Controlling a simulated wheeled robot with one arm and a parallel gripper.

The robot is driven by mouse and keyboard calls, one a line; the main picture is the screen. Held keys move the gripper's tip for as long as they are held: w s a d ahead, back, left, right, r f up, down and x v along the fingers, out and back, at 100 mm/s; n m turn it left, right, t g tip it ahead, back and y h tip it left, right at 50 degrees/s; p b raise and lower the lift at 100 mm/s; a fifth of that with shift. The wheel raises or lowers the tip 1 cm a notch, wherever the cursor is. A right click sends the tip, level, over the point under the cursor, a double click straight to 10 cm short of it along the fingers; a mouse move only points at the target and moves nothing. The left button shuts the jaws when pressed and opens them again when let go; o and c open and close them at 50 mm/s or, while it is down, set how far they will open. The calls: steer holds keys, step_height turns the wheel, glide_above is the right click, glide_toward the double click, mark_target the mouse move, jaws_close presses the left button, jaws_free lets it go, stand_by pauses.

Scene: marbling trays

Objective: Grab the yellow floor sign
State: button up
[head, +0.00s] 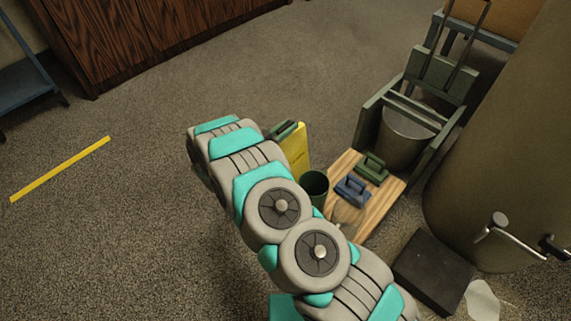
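The yellow floor sign (297,146) stands on the carpet just beyond my arm, near the middle of the head view. My arm hides its lower left part, and a dark green piece shows at its top left. My arm reaches up and to the left across the view, and its last visible links are left of the sign. My gripper is hidden behind these links, so its fingers and anything between them cannot be seen.
A dark green cup (314,184) stands close to the sign, beside a wooden board (382,208) with a blue block (352,190) and a green block (372,169). A green frame holding a metal pot (403,140) and a large drum (500,150) crowd the right. Carpet left is open, with yellow tape (60,169).

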jaws_close()
stand_by(1.0)
